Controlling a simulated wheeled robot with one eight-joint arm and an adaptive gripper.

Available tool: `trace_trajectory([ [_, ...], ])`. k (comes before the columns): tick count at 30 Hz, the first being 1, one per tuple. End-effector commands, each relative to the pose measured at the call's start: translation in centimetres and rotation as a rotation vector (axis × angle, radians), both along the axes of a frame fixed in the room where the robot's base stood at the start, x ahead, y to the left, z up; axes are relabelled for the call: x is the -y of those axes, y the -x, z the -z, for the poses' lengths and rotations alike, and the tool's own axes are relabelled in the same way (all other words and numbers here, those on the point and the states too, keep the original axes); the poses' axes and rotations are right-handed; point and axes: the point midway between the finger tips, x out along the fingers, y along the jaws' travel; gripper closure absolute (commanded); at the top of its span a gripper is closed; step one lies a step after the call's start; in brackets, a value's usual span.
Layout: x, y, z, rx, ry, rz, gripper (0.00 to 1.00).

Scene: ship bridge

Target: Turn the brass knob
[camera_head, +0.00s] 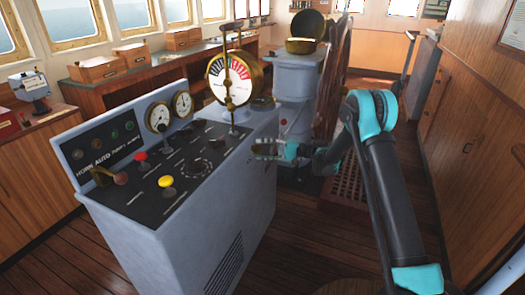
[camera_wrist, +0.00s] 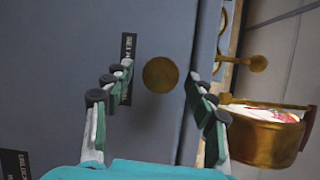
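The round brass knob (camera_wrist: 160,74) shows face-on in the wrist view, on the blue-grey console panel beside a small black label (camera_wrist: 128,66). My gripper (camera_wrist: 160,71) is open, with one finger on each side of the knob in the picture. Gaps show between the knob and both fingers, so I see no touch. I cannot tell how far the fingertips are from the panel. In the head view my gripper (camera_head: 264,148) is at the right end of the console (camera_head: 215,215); I cannot make out the knob there.
A brass telegraph with a red and white dial (camera_head: 230,78) stands on the console; brass parts (camera_wrist: 262,133) show right of the right finger in the wrist view. A yellow knob (camera_head: 166,182) and a red knob (camera_head: 141,156) sit further left. A grey pedestal (camera_head: 297,85) stands behind.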

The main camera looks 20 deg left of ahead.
Motion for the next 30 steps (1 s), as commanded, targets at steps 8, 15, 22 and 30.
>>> trace_trajectory([
  [8, 0.4, -0.1, 0.0, 0.0, 0.0, 0.0, 0.44],
  [15, 4.0, -1.4, 0.0, 0.0, -0.001, 0.003, 0.44],
  [22, 8.4, -2.8, 0.0, 0.0, 0.0, 0.002, 0.44],
  [30, 11.1, -3.7, 0.1, 0.0, 0.0, 0.001, 0.44],
])
